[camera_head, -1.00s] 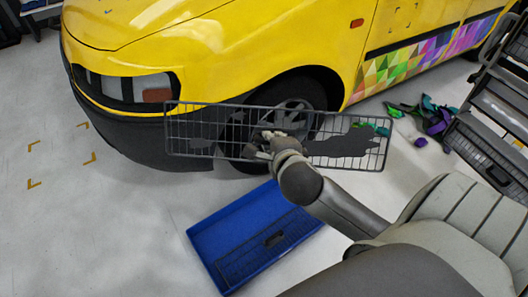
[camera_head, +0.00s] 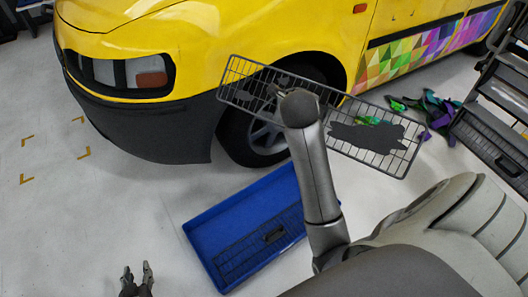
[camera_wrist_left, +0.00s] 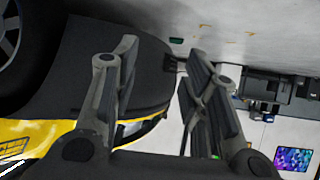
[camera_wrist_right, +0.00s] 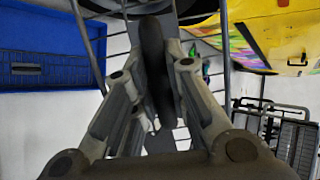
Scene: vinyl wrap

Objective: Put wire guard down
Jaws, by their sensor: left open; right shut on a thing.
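The wire guard (camera_head: 372,137), a long grey grid with dark patches, is held in the air in front of the yellow car's front wheel. It tilts down to the right. My right gripper (camera_head: 282,90) is shut on it left of its middle; the arm partly hides the grip. In the right wrist view the fingers (camera_wrist_right: 155,95) close around a dark bar of the guard. My left gripper (camera_head: 138,278) is open and empty over the floor at the bottom left; its spread fingers (camera_wrist_left: 165,70) show in the left wrist view.
A blue tray (camera_head: 200,232) lies on the floor below the guard, with a dark grid piece (camera_head: 248,250) inside. The yellow car (camera_head: 215,35) stands behind. Colourful scraps (camera_head: 437,112) lie near a dark rack (camera_head: 490,140) at right. The left floor is clear.

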